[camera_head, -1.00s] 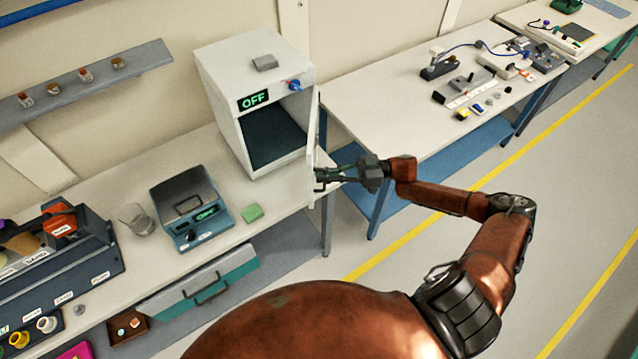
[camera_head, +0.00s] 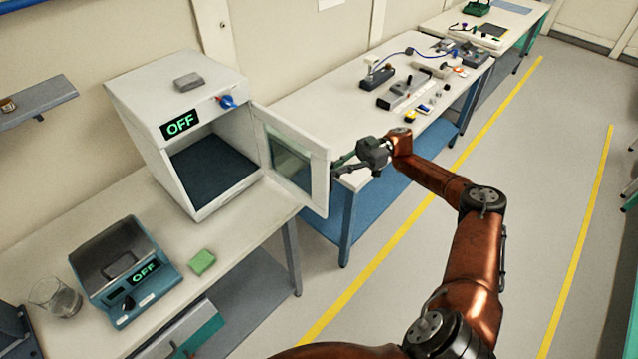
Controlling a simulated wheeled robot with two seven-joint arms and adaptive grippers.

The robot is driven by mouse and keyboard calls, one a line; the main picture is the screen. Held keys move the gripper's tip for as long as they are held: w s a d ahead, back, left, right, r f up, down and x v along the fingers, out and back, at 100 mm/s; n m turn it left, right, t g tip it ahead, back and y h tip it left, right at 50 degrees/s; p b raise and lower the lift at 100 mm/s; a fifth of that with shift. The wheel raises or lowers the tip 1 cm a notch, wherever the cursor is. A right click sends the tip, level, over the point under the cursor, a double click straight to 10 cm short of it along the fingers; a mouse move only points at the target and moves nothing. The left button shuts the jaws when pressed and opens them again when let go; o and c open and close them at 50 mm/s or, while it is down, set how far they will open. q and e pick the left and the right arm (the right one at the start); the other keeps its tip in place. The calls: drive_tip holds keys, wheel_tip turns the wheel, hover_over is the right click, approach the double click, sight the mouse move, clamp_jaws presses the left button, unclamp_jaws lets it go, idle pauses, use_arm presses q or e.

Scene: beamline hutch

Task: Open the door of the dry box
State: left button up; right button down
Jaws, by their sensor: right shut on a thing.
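The dry box (camera_head: 150,112) is a white cabinet on the bench at the left, with a green "OFF" display and a blue knob on its front. Its door (camera_head: 318,178), a white frame around a glass pane, stands wide open, swung out to the right on its right-hand side. The dark interior shows and looks empty. My right gripper (camera_head: 338,166) is at the door's free edge, shut on the door there; the handle itself is hard to make out. My left gripper is not in view.
A blue-grey device (camera_head: 125,272) with an "OFF" display, a glass beaker (camera_head: 56,297) and a green block (camera_head: 201,262) stand on the bench (camera_head: 236,235) before the box. A second table (camera_head: 320,105) with instruments stands behind the door. The floor at right is clear.

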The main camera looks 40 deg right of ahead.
drive_tip(key=shift+w+d+b, duration=0.3)
drive_tip(key=shift+d+b, duration=0.05)
drive_tip(key=shift+d, duration=0.4)
drive_tip(key=c, duration=2.3)
unclamp_jaws()
drive_tip(key=shift+c, duration=0.2)
drive_tip(key=shift+d, duration=0.1)
drive_tip(key=d, duration=0.7)
drive_tip(key=shift+s+d, duration=0.15)
drive_tip(key=shift+s, duration=0.25)
